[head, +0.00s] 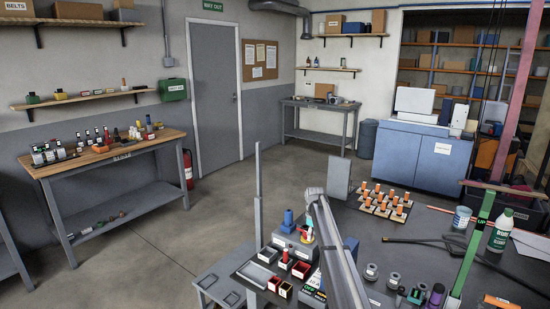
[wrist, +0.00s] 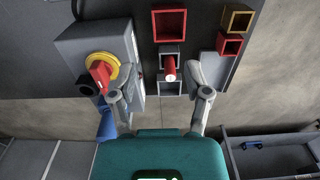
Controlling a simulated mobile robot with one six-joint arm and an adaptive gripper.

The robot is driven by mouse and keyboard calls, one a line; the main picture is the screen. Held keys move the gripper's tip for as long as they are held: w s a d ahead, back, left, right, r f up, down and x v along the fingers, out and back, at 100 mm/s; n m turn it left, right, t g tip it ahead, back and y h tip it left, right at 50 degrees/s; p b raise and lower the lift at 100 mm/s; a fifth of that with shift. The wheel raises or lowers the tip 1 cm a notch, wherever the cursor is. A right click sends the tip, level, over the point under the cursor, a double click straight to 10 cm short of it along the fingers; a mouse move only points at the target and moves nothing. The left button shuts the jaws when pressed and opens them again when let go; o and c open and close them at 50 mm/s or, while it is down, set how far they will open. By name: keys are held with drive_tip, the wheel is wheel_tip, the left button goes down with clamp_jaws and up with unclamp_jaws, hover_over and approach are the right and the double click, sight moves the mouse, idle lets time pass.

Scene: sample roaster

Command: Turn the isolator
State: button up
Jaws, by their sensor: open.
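The isolator's red handle (wrist: 100,74) sits on a round yellow plate (wrist: 103,62) on the face of a grey box (wrist: 80,47), at the upper left of the wrist view. The handle is tilted, its lower end toward the right. My gripper (wrist: 160,90) is open, with one finger on each side of the picture's middle. The left finger overlaps the box's lower right area, just below and right of the handle; I cannot tell whether it touches. Nothing is between the fingers at their own depth that I can make out. In the head view my arm hides much of this area.
A red-capped cylinder (wrist: 170,68) stands in a grey holder behind the finger gap. Open red bins (wrist: 169,25) and a yellow-rimmed bin (wrist: 238,20) lie beyond.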

drive_tip(key=s+f+m+b, duration=0.3)
drive_tip(key=s+m, duration=0.1)
drive_tip(key=s, duration=1.2)
drive_tip(key=s+f+m+b, duration=0.3)
drive_tip(key=s+f+b, duration=0.1)
drive_tip(key=s, duration=1.1)
drive_tip(key=s+f+m+b, duration=0.3)
drive_tip(key=s+m, duration=0.1)
drive_tip(key=s, duration=1.2)
wheel_tip(320, 180, up, 14)
drive_tip(key=p, duration=1.3)
drive_tip(key=shift+w+d+f, duration=0.2)
drive_tip(key=shift+w+d, duration=0.05)
drive_tip(key=shift+d, duration=0.15)
